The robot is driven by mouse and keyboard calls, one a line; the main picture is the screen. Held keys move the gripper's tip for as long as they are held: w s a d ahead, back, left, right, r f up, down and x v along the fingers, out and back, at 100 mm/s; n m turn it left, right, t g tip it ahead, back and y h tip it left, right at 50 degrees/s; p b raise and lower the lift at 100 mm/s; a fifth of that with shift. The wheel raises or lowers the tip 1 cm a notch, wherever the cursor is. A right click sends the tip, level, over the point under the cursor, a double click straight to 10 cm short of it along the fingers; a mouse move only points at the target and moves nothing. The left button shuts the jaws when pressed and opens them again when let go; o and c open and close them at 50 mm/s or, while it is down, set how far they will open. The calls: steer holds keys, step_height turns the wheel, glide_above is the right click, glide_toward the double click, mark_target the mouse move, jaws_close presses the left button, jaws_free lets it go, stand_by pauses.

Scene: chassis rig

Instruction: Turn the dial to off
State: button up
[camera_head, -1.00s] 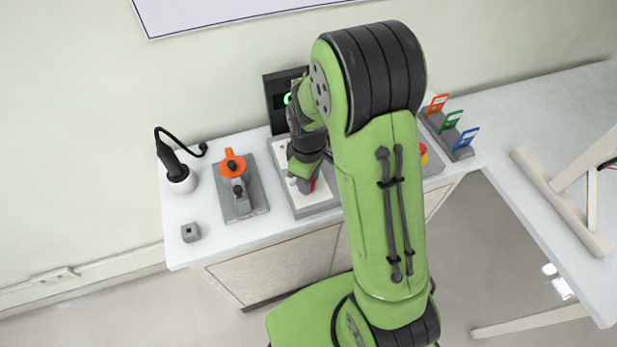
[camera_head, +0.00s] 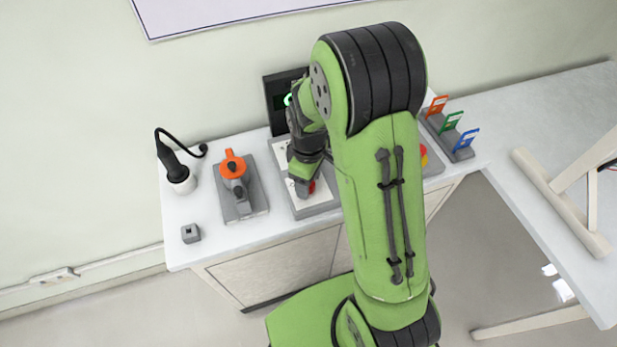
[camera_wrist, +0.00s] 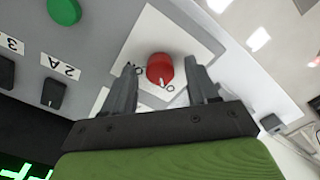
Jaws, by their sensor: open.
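The red dial (camera_wrist: 160,69) sits on a white plate (camera_wrist: 150,30) on a grey panel in the wrist view. It has a white pointer line, and small marks are printed on the plate beside it. My gripper (camera_wrist: 165,80) is open, with one finger on each side of the dial. I cannot tell whether the fingers touch it.
A green button (camera_wrist: 64,11) and black switches (camera_wrist: 53,93) are on the panel nearby. On the bench stand an orange-handled device (camera_head: 233,168), a black tool in a white holder (camera_head: 180,178), a small grey block (camera_head: 190,233) and a rack with coloured tags (camera_head: 452,135).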

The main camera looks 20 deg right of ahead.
step_height(320, 180, up, 16)
steer(key=p, duration=0.3)
steer(key=shift+f+p, duration=0.15)
steer(key=shift+p, duration=0.2)
steer(key=s+r+m+t, duration=0.2)
steer(key=s+r+m, duration=0.2)
steer(key=s, duration=0.5)
steer(key=s+r+m+t, duration=0.3)
steer(key=s+m, duration=0.2)
steer(key=s, duration=0.3)
steer(key=shift+s+r+t, duration=0.3)
steer(key=shift+s+r, duration=0.05)
steer(key=shift+s, duration=0.05)
